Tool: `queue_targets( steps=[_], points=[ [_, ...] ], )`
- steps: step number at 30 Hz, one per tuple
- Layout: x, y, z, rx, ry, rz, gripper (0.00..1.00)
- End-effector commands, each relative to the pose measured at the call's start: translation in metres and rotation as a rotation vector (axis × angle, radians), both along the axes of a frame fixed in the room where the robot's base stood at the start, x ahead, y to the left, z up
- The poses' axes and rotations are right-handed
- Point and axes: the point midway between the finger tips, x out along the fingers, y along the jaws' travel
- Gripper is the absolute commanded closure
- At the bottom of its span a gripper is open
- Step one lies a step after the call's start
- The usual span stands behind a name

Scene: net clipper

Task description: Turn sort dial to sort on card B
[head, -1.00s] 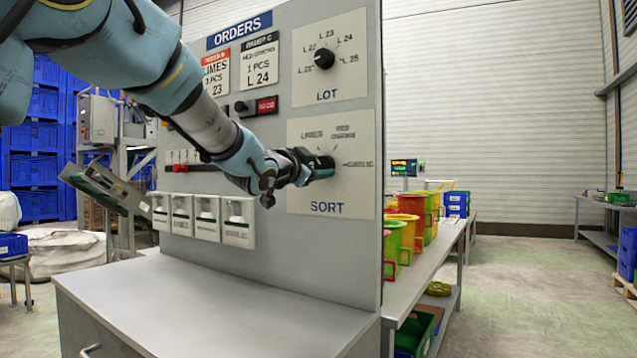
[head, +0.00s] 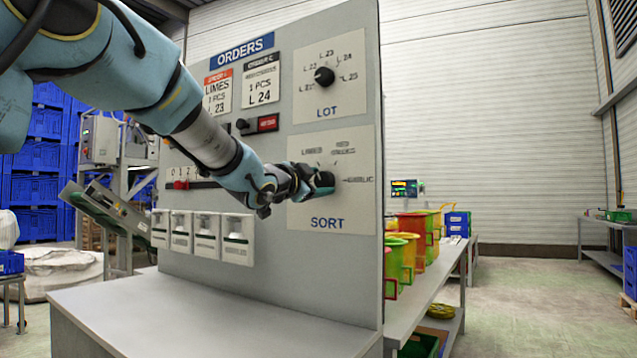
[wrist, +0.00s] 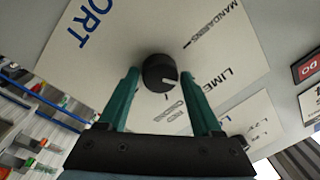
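The sort dial, a round black knob (wrist: 160,72), shows in the wrist view on the pale SORT plate (head: 306,212). Its white line points right and slightly down, roughly toward the LIMES label (wrist: 210,89); MANDARINS is higher up. My gripper (wrist: 160,76) is open, with one green finger on each side of the knob and small visible gaps. In the head view my gripper (head: 322,185) is at the plate and hides most of the dial. The left order card (head: 218,94) reads LIMES, 1 PCS, L 23; the right card (head: 261,81) reads L 24, with blurred headings and product name.
The LOT dial (head: 324,76) is above the SORT plate. A red button box (head: 268,123) and a red slider (head: 182,185) are to the left. Several white dispensers (head: 207,236) hang below the slider. The grey counter (head: 210,310) in front is clear.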

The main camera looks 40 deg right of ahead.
Motion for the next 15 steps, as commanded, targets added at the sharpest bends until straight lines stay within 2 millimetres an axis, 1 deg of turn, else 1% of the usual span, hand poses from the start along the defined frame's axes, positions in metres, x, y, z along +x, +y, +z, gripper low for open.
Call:
queue_targets(
  steps=[1,5,12,15],
  points=[
    [0.0000,0.0000,0.0000,0.000,0.000,0.000,0.27],
    [-0.0001,0.0000,-0.0001,0.000,0.000,0.000,0.13],
    [-0.0003,0.0004,-0.0002,0.000,0.000,0.000,0.13],
    [-0.0016,0.0060,-0.0003,-0.001,0.000,0.000,0.13]
  ],
)
